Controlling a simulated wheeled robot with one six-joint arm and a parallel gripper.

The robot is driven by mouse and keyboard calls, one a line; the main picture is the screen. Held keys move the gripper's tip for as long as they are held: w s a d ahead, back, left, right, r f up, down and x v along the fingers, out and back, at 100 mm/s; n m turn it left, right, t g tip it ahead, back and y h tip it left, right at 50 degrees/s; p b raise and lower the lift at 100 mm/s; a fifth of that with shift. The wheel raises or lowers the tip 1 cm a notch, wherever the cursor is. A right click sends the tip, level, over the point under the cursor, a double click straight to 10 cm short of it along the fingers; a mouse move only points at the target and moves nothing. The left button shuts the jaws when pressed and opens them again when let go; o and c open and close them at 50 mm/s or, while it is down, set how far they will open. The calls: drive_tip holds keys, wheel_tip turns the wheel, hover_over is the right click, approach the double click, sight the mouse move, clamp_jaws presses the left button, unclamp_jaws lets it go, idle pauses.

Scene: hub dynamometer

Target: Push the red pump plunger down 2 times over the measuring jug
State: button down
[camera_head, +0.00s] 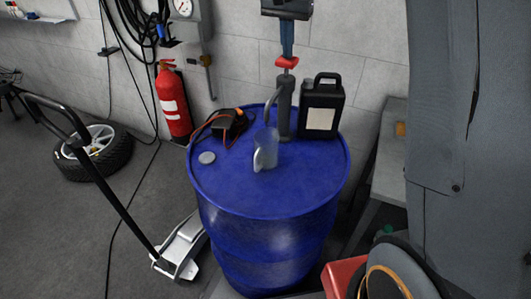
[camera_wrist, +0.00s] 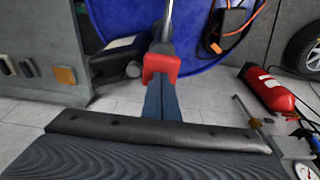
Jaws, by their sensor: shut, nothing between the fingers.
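The red pump plunger (camera_head: 287,62) tops the grey hand pump (camera_head: 284,112), which stands upright on the blue drum. A short stretch of rod shows below the red handle. The clear measuring jug (camera_head: 266,150) stands on the drum lid in front of the pump, under its curved spout. My gripper (camera_head: 287,54) points down with its blue fingers shut and empty, tips at the top of the red plunger. In the wrist view, the fingers (camera_wrist: 160,88) meet or overlap the red handle (camera_wrist: 160,65); I cannot tell whether they press on it.
The blue drum (camera_head: 270,190) also carries a black canister (camera_head: 322,106) right of the pump, a dark device with an orange cable (camera_head: 228,124), and a round grey cap (camera_head: 206,158). A red extinguisher (camera_head: 172,102) hangs at the wall. A grey bench (camera_head: 390,165) stands at right.

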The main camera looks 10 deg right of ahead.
drive_tip(key=shift+s+a+b+x, duration=0.15)
drive_tip(key=shift+b+x, duration=0.2)
drive_tip(key=shift+x, duration=0.55)
drive_tip(key=shift+s+a+b+x, duration=0.15)
drive_tip(key=shift+b+x, duration=0.2)
drive_tip(key=shift+x, duration=0.55)
drive_tip(key=shift+d, duration=0.1)
drive_tip(key=shift+r, duration=0.1)
drive_tip(key=shift+w+d+p+v, duration=0.1)
drive_tip(key=shift+w+p+v, duration=0.1)
drive_tip(key=shift+p+v, duration=0.7)
drive_tip(key=shift+w+d+p+v, duration=0.15)
drive_tip(key=shift+p+v, duration=0.4)
drive_tip(key=shift+v, duration=0.6)
drive_tip(key=shift+w+d+p+v, duration=0.1)
drive_tip(key=shift+w+p+v, duration=0.1)
drive_tip(key=shift+p+v, duration=0.7)
drive_tip(key=shift+r, duration=0.3)
drive_tip(key=shift+f, duration=0.2)
